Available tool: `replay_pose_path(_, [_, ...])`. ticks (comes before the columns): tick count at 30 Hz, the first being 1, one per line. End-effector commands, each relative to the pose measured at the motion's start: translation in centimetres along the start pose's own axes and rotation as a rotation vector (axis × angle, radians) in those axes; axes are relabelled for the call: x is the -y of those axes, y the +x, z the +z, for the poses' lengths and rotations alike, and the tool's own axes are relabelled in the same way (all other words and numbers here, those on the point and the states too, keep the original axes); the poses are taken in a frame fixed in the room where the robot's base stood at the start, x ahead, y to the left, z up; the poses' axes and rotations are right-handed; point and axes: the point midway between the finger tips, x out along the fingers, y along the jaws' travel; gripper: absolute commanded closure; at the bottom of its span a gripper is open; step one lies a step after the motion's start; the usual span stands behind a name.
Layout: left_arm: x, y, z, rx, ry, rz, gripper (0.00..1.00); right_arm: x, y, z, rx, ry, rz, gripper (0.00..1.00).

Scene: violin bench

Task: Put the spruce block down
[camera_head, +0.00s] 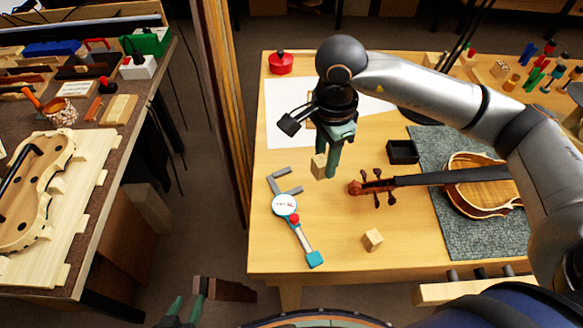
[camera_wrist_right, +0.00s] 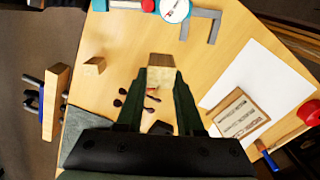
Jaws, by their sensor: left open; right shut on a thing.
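The spruce block (camera_head: 319,166) is a small pale wooden block between the fingers of my right gripper (camera_head: 327,168). In the right wrist view the block (camera_wrist_right: 160,76) sits at the fingertips, its light face towards the camera and a browner face beyond. My right gripper is shut on it, over the table between the white sheet and the violin's scroll. I cannot tell for sure how much gap lies under the block. My left gripper (camera_head: 186,311) is open and empty at the bottom left, off the table. A second similar block (camera_head: 372,240) lies near the table's front.
A dial caliper (camera_head: 285,206) lies left of the held block. The violin (camera_head: 480,188) rests on a grey mat (camera_head: 433,145), its scroll just right of the block. Bare wood is free at the front.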

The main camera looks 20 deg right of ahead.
Motion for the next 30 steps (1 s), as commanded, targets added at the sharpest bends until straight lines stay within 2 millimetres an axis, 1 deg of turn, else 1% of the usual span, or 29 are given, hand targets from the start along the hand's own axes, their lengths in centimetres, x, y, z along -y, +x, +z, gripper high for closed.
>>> replay_pose_path(1, [0.0,-0.3,-0.3,0.000,0.000,0.000,0.50,1.1,0.4,0.6,0.000,0.000,0.003,1.00])
replay_pose_path(4, [0.0,-0.5,-0.5,-0.001,0.000,0.000,0.50,3.0,1.3,1.4,0.001,0.000,0.003,1.00])
replay_pose_path(5, [0.0,-0.5,-0.6,-0.001,0.000,0.000,0.50,3.5,1.8,1.6,0.000,-0.001,0.004,1.00])
replay_pose_path(6, [0.0,-0.5,-0.6,-0.001,0.000,0.000,0.50,4.0,2.9,1.8,0.000,0.000,0.006,1.00])
replay_pose_path(7, [0.0,-0.5,-0.6,-0.001,0.000,0.000,0.50,4.5,3.5,2.0,-0.001,0.000,0.006,1.00])
replay_pose_path(9, [0.0,-0.6,-0.7,-0.001,0.000,0.000,0.50,5.4,4.6,2.4,0.000,0.000,0.003,1.00])
replay_pose_path(12, [0.0,-0.6,-0.8,-0.002,0.000,0.000,0.50,6.4,6.0,2.7,-0.002,-0.001,0.002,1.00])
replay_pose_path(20, [0.0,-0.6,-0.8,-0.003,0.001,-0.001,0.50,7.4,7.3,3.1,-0.001,-0.002,0.000,1.00])
replay_pose_path(22, [0.0,-0.7,-1.0,-0.003,0.000,-0.001,0.50,7.6,7.9,3.2,-0.002,-0.002,0.003,1.00])
replay_pose_path(27, [0.0,-1.1,-1.5,-0.004,0.000,-0.001,0.50,7.6,10.3,3.2,-0.001,-0.001,0.003,1.00])
replay_pose_path(30, [0.0,-1.1,-1.4,-0.004,0.001,-0.001,0.50,7.6,10.6,3.2,-0.001,-0.003,0.000,1.00])
